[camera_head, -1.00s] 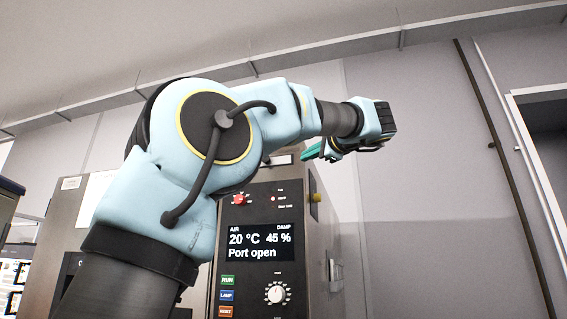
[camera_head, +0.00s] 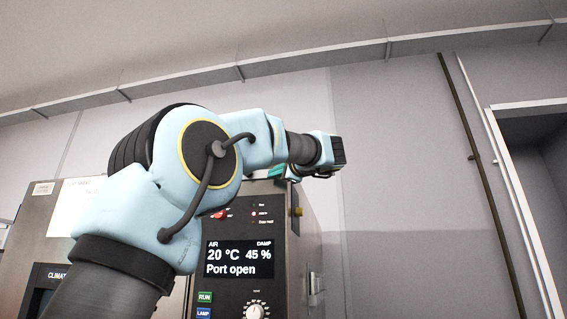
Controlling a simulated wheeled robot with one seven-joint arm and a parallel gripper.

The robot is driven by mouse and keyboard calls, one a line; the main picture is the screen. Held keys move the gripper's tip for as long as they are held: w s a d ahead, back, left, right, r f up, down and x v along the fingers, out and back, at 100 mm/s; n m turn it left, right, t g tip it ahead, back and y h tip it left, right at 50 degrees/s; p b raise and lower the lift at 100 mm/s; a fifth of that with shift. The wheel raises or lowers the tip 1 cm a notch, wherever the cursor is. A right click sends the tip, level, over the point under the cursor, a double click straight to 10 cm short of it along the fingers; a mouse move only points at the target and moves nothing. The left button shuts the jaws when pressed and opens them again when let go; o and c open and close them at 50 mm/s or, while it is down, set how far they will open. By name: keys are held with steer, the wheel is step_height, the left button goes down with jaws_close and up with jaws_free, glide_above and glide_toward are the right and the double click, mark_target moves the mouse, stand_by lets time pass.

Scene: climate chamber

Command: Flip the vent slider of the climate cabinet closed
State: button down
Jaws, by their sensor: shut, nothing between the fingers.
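The climate cabinet (camera_head: 235,291) stands low in the picture, with its dark control panel facing me. Its display (camera_head: 239,260) reads "AIR 20 °C, DAMP 45 %, Port open". A small yellow part (camera_head: 297,212) sits on the cabinet's right side, near the top; I cannot tell whether it is the vent slider. My gripper (camera_head: 277,173) is above the panel's top edge, with its teal fingertips partly hidden by my wrist. It is shut and holds nothing. I cannot tell whether it touches the cabinet.
A red knob (camera_head: 219,214), a RUN button (camera_head: 204,297), a LAMP button (camera_head: 203,313) and a white dial (camera_head: 256,312) are on the panel. My arm covers the cabinet's middle.

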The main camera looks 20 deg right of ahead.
steer(key=w+a, duration=0.1)
steer(key=a, duration=0.1)
steer(key=w+a+r+p, duration=0.1)
steer(key=w, duration=0.1)
steer(key=shift+a, duration=0.4)
steer(key=w+a+b, duration=0.1)
steer(key=w+a, duration=0.3)
steer(key=a, duration=0.4)
steer(key=shift+w+b, duration=0.15)
steer(key=shift+b, duration=0.2)
steer(key=shift+a, duration=0.15)
